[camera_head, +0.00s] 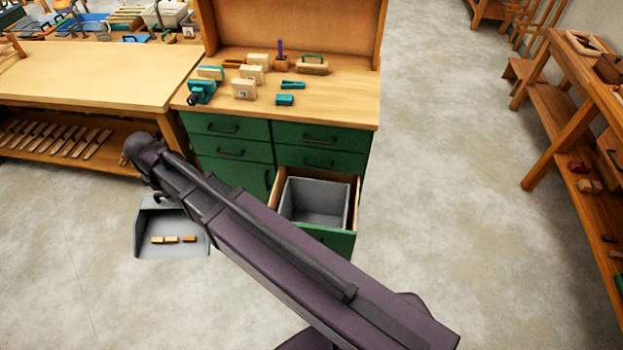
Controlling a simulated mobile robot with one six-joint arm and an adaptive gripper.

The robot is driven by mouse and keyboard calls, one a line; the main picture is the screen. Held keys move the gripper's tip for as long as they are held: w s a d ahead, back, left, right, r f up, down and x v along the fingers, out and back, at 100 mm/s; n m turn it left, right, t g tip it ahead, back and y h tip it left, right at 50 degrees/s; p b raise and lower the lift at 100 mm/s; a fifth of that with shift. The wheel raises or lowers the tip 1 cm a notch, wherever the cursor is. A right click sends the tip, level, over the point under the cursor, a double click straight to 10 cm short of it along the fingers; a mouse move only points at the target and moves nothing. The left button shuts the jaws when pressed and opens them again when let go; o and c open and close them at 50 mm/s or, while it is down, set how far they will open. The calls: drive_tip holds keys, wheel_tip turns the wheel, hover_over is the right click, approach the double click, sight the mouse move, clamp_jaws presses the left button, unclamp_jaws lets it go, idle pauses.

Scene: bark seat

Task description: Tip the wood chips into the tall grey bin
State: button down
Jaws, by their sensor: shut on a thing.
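A grey dustpan (143,240) is left of centre, its open side facing the bottom of the picture. Three small wood chips (171,239) lie in a row on it near that open side. My gripper (163,197) is at the dustpan's back edge and shut on it; the fingers are small and partly hidden by my arm. I cannot tell how far the dustpan is above the floor. A grey bin (320,200) sits in the pulled-out drawer of the green cabinet, right of the dustpan. It looks empty; my arm covers its lower left part.
The drawer's green front (338,242) juts over the floor. The bench top (340,95) above holds wooden blocks and teal tools. A pale table (90,75) with a slatted shelf stands left. Bare floor (440,180) lies right, before a wooden bench (570,150).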

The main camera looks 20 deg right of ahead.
drive_tip(key=shift+w+d+f+m+b, duration=0.25)
drive_tip(key=shift+w+f+m+b, duration=0.1)
drive_tip(key=shift+f+b, duration=0.1)
drive_tip(key=w+d+f+m+b, duration=0.5)
drive_tip(key=d+f+m+b, duration=0.35)
drive_tip(key=d, duration=0.25)
drive_tip(key=w+d+f+m+b, duration=0.6)
drive_tip(key=d+f+m+b, duration=0.2)
drive_tip(key=d+m, duration=0.2)
drive_tip(key=d+f+m+b, duration=0.5)
drive_tip(key=d+m, duration=0.1)
drive_tip(key=d, duration=0.3)
drive_tip(key=w+d+f+m+b, duration=0.1)
drive_tip(key=d+f+m+b, duration=0.5)
drive_tip(key=d, duration=0.3)
drive_tip(key=w+d+f+m+g+b, duration=0.1)
drive_tip(key=d+f+m+b, duration=0.4)
drive_tip(key=d+m, duration=0.2)
drive_tip(key=shift+d+f+m+y+b, duration=0.3)
drive_tip(key=shift+d+f+b, duration=0.1)
drive_tip(key=shift+d, duration=0.6)
drive_tip(key=shift+f, duration=0.15)
